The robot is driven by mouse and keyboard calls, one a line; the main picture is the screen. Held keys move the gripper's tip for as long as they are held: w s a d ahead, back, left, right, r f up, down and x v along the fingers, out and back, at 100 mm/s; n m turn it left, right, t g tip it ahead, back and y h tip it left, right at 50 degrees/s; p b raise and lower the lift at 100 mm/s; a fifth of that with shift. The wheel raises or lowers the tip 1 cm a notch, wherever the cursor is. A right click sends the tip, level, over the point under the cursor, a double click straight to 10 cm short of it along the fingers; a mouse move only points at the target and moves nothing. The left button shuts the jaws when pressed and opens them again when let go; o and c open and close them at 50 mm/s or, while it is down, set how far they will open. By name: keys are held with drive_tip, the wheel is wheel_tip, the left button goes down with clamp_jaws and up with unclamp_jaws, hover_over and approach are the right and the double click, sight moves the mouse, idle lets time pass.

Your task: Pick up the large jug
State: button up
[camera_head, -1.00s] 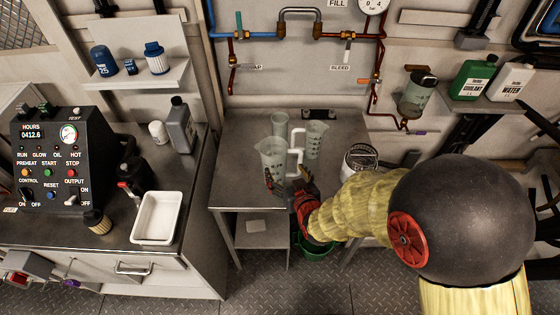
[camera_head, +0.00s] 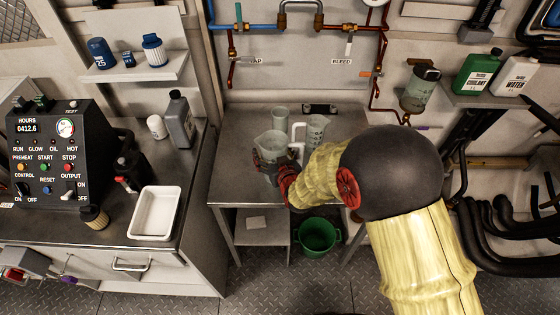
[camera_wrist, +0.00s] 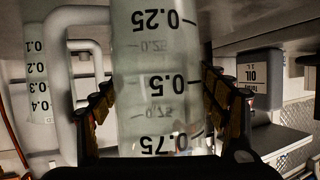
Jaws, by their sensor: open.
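My gripper (camera_head: 272,163) is low at the jug's front side. In the wrist view my gripper (camera_wrist: 158,100) is open, one finger on each side of the jug. I cannot tell whether either finger touches it. A pale handle (camera_wrist: 65,90) shows left of the jug. My gripper and wrist hide the jug's lower part in the head view.
The metal table (camera_head: 232,150) is bare on the left. A green bucket (camera_head: 318,236) is on the floor. A white tray (camera_head: 157,213) sits on the left counter.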

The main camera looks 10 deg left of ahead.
drive_tip(key=shift+w+a+f, duration=0.3)
drive_tip(key=shift+w, duration=0.2)
drive_tip(key=shift+c, duration=0.3)
drive_tip(key=c, duration=1)
